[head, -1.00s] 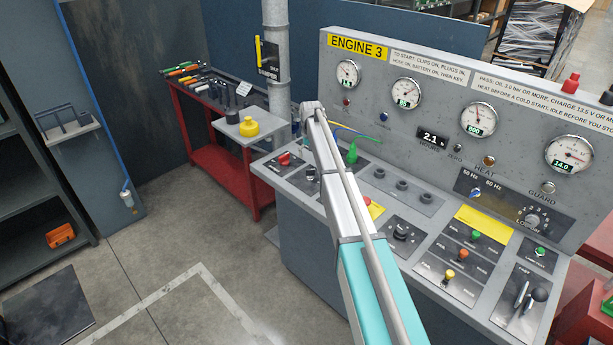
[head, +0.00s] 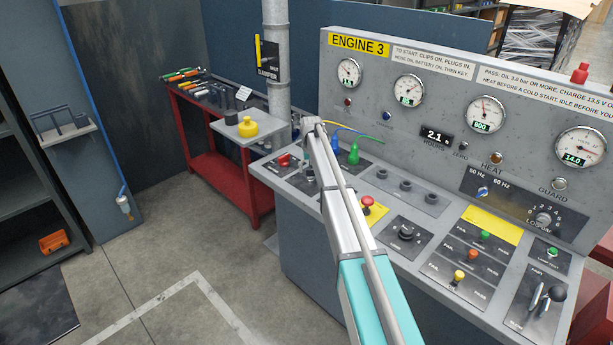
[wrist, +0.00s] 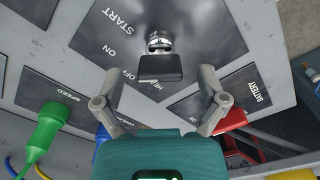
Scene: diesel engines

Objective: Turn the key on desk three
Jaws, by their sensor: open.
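The desk marked ENGINE 3 (head: 359,44) fills the right side of the head view. In the wrist view, the key (wrist: 160,68) has a black head and stands in a metal switch barrel on a dark plate marked OFF, ON and START (wrist: 108,38). My gripper (wrist: 158,86) is open, its fingers on either side of the key head, with gaps on both sides. It appears to touch nothing. In the head view my arm reaches over the left end of the desk, and the key is not clearly visible there.
A red battery switch (wrist: 234,119) sits close to the right finger in the wrist view. A green plug (wrist: 48,128) with a cable is at the left; blue and green plugs (head: 353,154) stand near my arm. A red-and-yellow stop button (head: 367,203) is beside my arm.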

